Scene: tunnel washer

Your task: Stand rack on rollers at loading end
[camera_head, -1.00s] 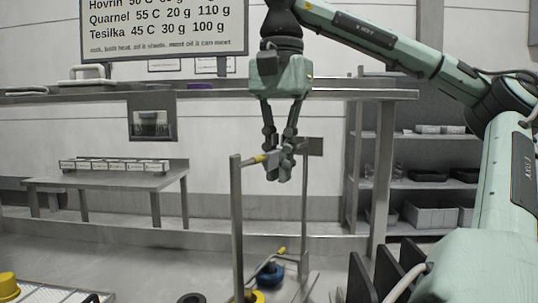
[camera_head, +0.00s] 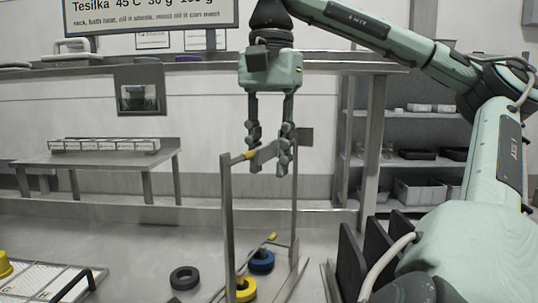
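A grey metal frame (camera_head: 228,215) with two uprights and a top crossbar stands in the middle of the camera_head view; it looks like the rack. The bar has a yellow part at its left. My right gripper (camera_head: 269,150) points down at the crossbar, with its fingers spread and the bar showing between them. Whether a finger touches the bar, I cannot tell. A yellow ring (camera_head: 246,291) and a blue ring (camera_head: 261,262) lie low by the frame. The frame's foot and any rollers under it are not clearly seen. My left gripper is out of view.
A black ring (camera_head: 185,278) lies to the left of the frame. A lettered tray (camera_head: 40,284) is at the lower left. Dark upright panels (camera_head: 351,262) stand close on the right. A table (camera_head: 105,162) with white boxes and a shelf unit (camera_head: 425,165) are behind.

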